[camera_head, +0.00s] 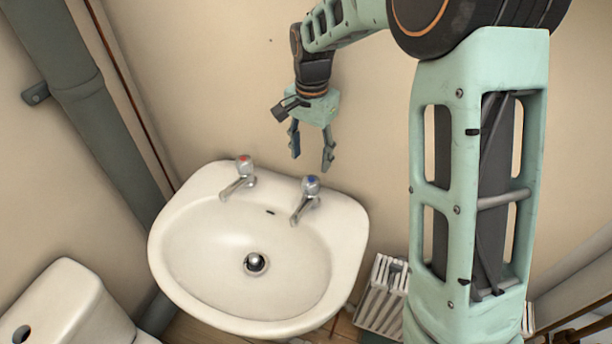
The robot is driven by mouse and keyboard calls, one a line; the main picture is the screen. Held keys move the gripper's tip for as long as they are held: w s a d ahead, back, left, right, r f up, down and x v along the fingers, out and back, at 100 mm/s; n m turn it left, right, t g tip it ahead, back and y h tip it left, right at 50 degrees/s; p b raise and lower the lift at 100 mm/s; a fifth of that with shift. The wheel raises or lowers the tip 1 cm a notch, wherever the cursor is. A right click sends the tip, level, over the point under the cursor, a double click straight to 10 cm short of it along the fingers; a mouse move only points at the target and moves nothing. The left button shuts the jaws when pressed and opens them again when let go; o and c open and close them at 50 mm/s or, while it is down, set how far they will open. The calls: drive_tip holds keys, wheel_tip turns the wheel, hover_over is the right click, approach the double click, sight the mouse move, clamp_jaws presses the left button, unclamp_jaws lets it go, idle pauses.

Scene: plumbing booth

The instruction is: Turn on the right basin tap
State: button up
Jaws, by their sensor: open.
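The right basin tap (306,199) is chrome with a blue-marked handle on top. It stands on the back right rim of the white basin (345,240). The left tap (239,178) is chrome with a red-marked handle and stands on the back left rim. My gripper (312,163) points down above the back of the basin, over the right tap in the picture. Its two fingers are apart, with nothing between them. A gap shows between the fingertips and the blue-marked handle. How far the gripper stands from the wall is hard to tell.
A chrome drain plug (256,263) sits in the empty basin. A white toilet cistern (70,305) is at the lower left. A thick grey pipe (85,100) runs down the left wall. A rack (383,295) with white items stands right of the basin.

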sight(311, 180)
wheel_tip(311, 180, down, 10)
drive_tip(key=shift+r, duration=0.1)
idle(0.4)
drive_tip(key=c, duration=1.2)
drive_tip(key=shift+o, duration=0.2)
